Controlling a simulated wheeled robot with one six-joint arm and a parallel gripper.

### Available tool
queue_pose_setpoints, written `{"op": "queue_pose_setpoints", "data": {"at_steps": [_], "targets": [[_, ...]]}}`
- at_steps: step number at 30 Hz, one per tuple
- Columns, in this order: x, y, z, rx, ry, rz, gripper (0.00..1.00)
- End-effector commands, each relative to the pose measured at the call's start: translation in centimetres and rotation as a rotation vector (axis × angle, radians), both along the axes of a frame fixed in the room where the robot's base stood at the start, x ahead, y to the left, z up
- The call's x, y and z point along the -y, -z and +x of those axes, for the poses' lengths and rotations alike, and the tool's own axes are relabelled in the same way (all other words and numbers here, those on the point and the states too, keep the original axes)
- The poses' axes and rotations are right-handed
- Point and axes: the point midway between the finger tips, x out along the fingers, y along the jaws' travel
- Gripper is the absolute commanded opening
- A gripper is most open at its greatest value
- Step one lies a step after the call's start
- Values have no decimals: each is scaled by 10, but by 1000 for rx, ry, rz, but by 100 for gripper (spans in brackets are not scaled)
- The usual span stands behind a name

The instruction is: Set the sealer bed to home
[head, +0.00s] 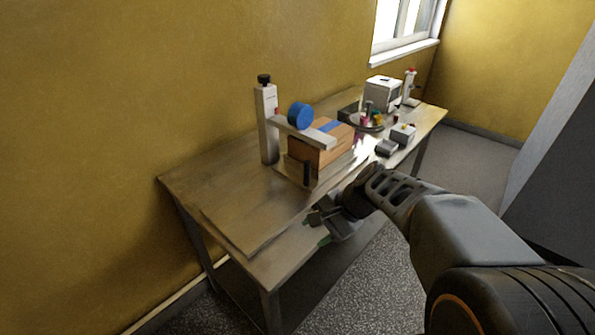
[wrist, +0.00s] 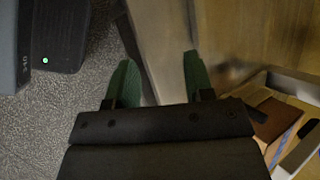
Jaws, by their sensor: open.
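A carton sealer stands on the wooden bench. It has a white upright column (head: 267,125) with a black knob on top, and a pale arm carrying a blue tape roll (head: 300,115). A brown carton (head: 318,143) with a blue strip sits under the arm. A flat, thin bed-like board (head: 235,225) lies left of the carton; I cannot tell where the sealer bed ends. My gripper (head: 327,228) is at the bench's front edge, in front of the carton. In the wrist view, its green fingers (wrist: 158,75) are apart and empty, and the carton (wrist: 285,125) shows at lower right.
Farther along the bench (head: 185,185) are a white machine (head: 384,93), a round tray of colourful items (head: 368,122) and small grey boxes (head: 402,133). A yellow wall runs behind. Speckled floor (head: 375,275) lies open in front.

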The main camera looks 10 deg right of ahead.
Motion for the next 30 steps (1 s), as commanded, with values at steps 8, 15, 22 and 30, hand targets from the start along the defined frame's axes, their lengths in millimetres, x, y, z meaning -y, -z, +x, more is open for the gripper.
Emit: {"op": "queue_pose_setpoints", "data": {"at_steps": [8,15,22,30], "targets": [[52,3,103,-246,602,754,48],[112,-2,145,-299,813,1134,48],[113,-4,167,-305,849,1223,48],[75,-4,204,-305,847,1219,48]]}}
